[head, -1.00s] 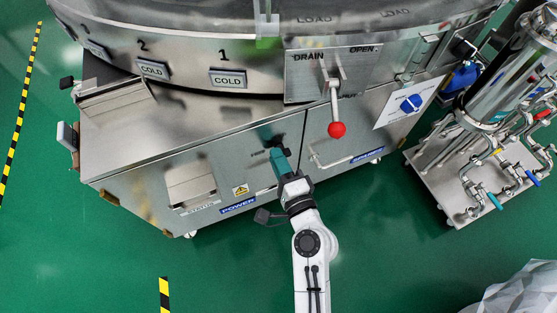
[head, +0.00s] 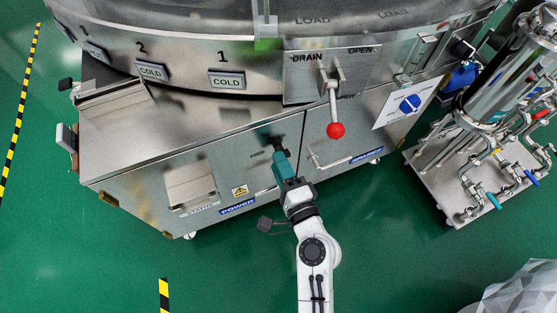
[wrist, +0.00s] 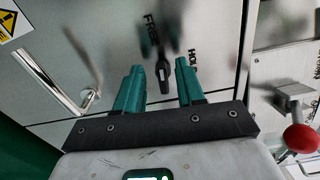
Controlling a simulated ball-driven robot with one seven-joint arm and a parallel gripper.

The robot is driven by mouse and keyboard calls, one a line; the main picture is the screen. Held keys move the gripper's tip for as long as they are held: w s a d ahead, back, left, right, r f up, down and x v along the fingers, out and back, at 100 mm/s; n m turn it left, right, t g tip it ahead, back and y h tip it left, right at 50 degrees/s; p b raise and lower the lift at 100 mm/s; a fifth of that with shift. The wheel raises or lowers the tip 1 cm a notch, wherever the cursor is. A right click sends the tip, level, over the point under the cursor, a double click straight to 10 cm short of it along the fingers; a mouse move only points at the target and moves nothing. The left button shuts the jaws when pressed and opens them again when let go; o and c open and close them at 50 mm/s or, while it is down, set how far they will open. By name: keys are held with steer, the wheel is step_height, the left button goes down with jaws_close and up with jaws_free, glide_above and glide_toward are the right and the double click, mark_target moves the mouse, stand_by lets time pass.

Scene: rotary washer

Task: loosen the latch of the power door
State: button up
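The power door (head: 222,172) is a steel panel on the front of the washer base, with a blue POWER label (head: 238,206). Its latch (head: 276,142) is a small dark lever near the door's right edge. In the wrist view the latch (wrist: 162,73) shows as a black lever lying roughly upright in the picture, between the words FREE and HOLD. My gripper (head: 279,154) has teal fingers pointing at the door, just short of the latch. In the wrist view my gripper (wrist: 160,67) is open, and the latch shows in the gap between the fingers, apart from both.
A bar handle (wrist: 55,80) is on the door left of the gripper in the wrist view. A red-knobbed drain lever (head: 335,128) hangs from the washer at upper right. A piping cart (head: 455,190) stands at right. The green floor in front is clear.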

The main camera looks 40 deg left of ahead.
steer(key=v, duration=0.9)
steer(key=shift+d+p, duration=0.15)
steer(key=shift+p, duration=0.2)
